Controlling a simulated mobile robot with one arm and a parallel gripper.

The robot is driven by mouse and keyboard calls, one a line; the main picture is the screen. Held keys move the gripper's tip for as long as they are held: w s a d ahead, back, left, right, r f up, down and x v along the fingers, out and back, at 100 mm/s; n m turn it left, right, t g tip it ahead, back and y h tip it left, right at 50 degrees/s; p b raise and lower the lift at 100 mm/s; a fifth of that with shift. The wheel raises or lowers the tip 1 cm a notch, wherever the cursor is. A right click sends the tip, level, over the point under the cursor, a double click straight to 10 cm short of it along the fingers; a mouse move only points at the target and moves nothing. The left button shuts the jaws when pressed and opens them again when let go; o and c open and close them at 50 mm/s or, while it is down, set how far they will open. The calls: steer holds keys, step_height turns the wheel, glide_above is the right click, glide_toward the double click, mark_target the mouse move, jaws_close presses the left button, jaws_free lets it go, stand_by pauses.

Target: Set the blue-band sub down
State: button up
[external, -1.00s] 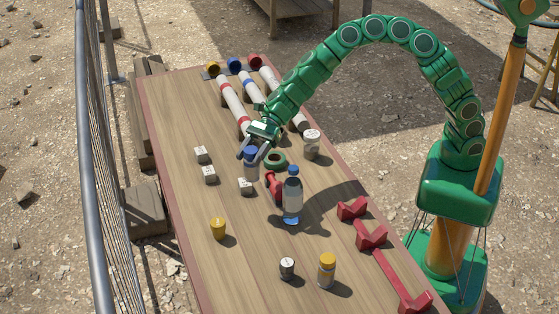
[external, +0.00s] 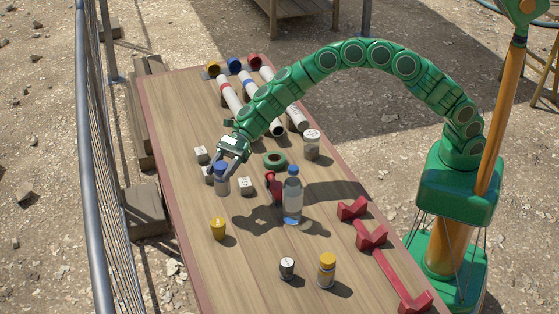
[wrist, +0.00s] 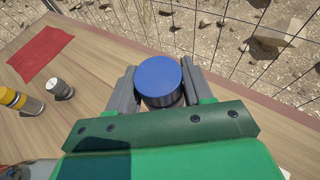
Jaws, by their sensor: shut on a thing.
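Small labelled blocks (external: 246,186) stand close by. Red V-supports (external: 371,236) line the right edge. Bare wood lies at front left. A red cloth (wrist: 40,53) shows in the wrist view.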

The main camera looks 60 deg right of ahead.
steer(key=shift+w+a+f, duration=0.45)
steer(key=shift+w+f, duration=0.15)
steer(key=shift+f, duration=0.85)
steer(key=shift+w+a+f, duration=0.5)
steer(key=shift+w+f, duration=0.1)
steer(key=shift+f, duration=0.9)
steer(key=shift+w+a+f, duration=0.45)
steer(key=shift+w+f, duration=0.15)
steer(key=shift+f, duration=0.85)
steer(key=shift+f, duration=0.1)
steer(key=o, duration=1.3)
steer(key=shift+o, duration=0.2)
steer(key=shift+d, duration=0.1)
steer(key=v, duration=1.2)
